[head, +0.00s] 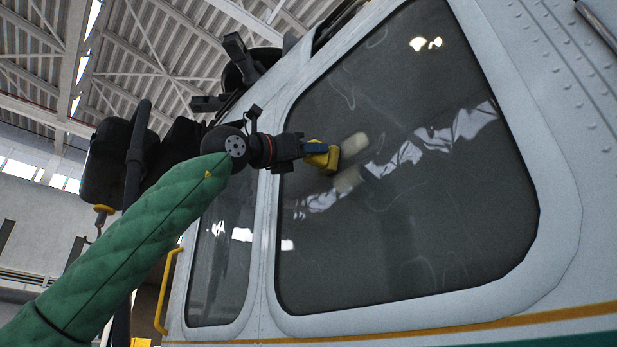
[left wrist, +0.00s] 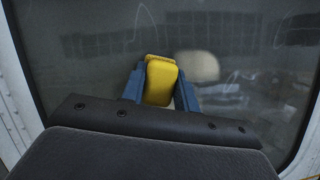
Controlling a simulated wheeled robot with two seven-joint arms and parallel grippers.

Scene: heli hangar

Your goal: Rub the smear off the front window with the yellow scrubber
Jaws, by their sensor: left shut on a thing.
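The front window (head: 430,235) is a large dark pane in a pale frame; it also fills much of the left wrist view (left wrist: 95,70). My left gripper (head: 312,150) is shut on the yellow scrubber (head: 325,158) near the pane's left side. In the left wrist view the scrubber (left wrist: 161,82) sits between the two blue fingers (left wrist: 160,90). A pale beige smear (head: 354,144) shows just right of the scrubber, and in the left wrist view (left wrist: 197,66) too. A second beige patch lies below it; I cannot tell whether that is a reflection. Whether the scrubber touches the glass is unclear. My right gripper is out of view.
A narrower side window (head: 220,265) is left of the front window. Dark fittings (head: 240,65) stick out above the frame's left edge, near my left arm. A yellow handrail (head: 167,290) stands at lower left. Bright streaks on the glass look like reflections.

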